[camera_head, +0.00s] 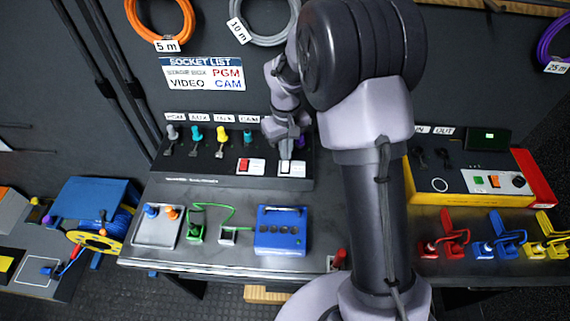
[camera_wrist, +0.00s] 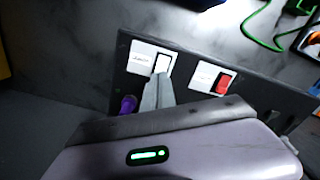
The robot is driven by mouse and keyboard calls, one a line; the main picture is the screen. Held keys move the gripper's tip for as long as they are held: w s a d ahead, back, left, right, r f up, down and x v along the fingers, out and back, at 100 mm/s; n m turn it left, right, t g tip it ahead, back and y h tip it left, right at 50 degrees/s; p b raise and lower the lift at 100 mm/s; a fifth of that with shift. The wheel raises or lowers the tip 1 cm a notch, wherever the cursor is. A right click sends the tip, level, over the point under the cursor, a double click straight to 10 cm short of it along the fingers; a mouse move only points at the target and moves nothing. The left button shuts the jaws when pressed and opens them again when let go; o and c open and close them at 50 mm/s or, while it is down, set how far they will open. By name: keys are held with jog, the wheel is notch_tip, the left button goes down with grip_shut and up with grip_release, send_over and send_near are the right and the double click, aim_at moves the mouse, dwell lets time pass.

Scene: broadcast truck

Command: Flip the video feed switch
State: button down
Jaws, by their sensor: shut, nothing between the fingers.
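A dark switch panel (camera_head: 220,181) on the bench carries two rocker switches on its front, a red switch (camera_head: 243,164) and a white switch (camera_head: 285,168), each with a white label too small to read. I cannot tell which is the video feed switch. My gripper (camera_head: 286,154) is shut and empty, with its tips at the white switch. In the wrist view, the fingertips (camera_wrist: 160,80) are at the lower edge of the white switch (camera_wrist: 162,65); whether they touch it is unclear. The red switch (camera_wrist: 224,83) is clear of the gripper.
Coloured plugs, including a yellow one (camera_head: 221,138), stand on the panel top behind the switches. A purple plug (camera_wrist: 128,104) is close beside my fingers. A blue box (camera_head: 281,242) is in front of the panel. My arm hides the bench between the two panels.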

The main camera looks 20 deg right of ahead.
jog(key=shift+f+b, duration=0.65)
jog(key=shift+f, duration=0.35)
dwell(0.3)
notch_tip(320, 180, up, 7)
jog(key=p, duration=0.6)
jog(key=shift+r, duration=0.2)
jog(key=shift+f, duration=0.15)
